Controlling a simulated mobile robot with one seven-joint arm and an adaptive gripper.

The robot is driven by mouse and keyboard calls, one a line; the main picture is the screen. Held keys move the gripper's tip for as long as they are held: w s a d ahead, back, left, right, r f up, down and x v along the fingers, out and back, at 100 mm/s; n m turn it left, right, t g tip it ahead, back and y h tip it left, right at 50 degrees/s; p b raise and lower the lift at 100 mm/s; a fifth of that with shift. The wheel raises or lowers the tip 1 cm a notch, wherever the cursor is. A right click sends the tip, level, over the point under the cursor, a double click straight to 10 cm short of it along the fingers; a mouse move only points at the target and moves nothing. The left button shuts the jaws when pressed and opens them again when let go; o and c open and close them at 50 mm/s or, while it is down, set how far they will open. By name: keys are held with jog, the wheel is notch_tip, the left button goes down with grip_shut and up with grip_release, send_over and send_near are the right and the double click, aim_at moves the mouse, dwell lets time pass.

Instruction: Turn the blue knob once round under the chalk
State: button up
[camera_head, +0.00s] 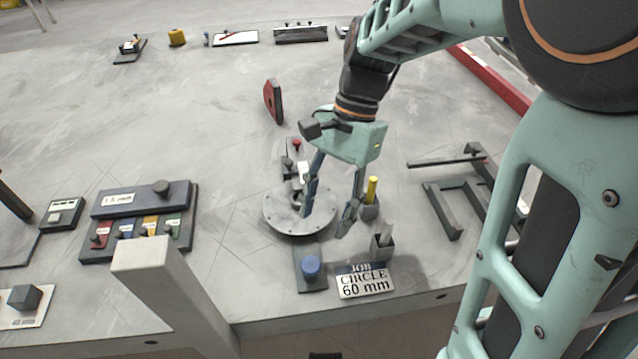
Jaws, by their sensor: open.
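A yellow stick (371,188), perhaps chalk, stands in a dark cup right of the disc. A short pale piece (304,171) shows on a dark fixture behind the disc; I cannot tell if it is chalk. My gripper (327,221) is open and points down over the disc's right side, above and behind the knob. Nothing shows between its fingers, which hide part of the disc.
A sign (364,283) reading "JOB CIRCLE 60 mm" lies right of the knob, near a grey holder (382,248). A dark frame (452,208) is at right. A grey post (160,270) and a rack of coloured tags (135,235) are at left.

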aim_at(311, 263)
jog(key=b+x, duration=0.2)
jog(key=x, duration=0.8)
jog(key=shift+f, duration=0.1)
jog(key=shift+c, duration=0.5)
jog(key=c, duration=1)
